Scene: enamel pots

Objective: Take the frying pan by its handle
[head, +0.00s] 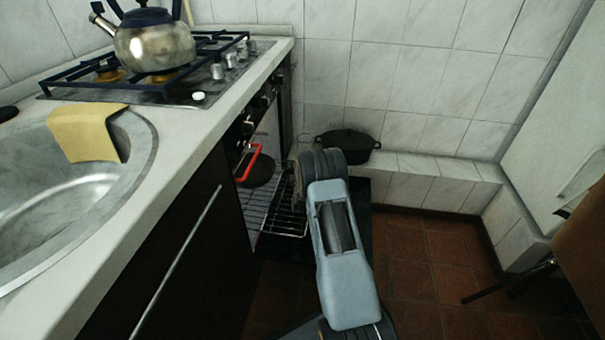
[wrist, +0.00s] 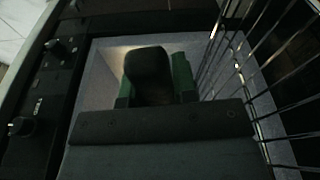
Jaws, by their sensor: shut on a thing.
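In the head view a dark round pan (head: 258,172) shows inside the open oven, and I take it for the frying pan. Its handle is not clear there. The rest of the pan cannot be made out in that view.
The oven's wire rack (head: 287,215) is close to my arm and also fills the right of the wrist view (wrist: 270,70). A red bar (head: 249,161) is at the oven opening. A black pot (head: 347,146) stands on the tiled ledge. A kettle (head: 155,42) sits on the stove.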

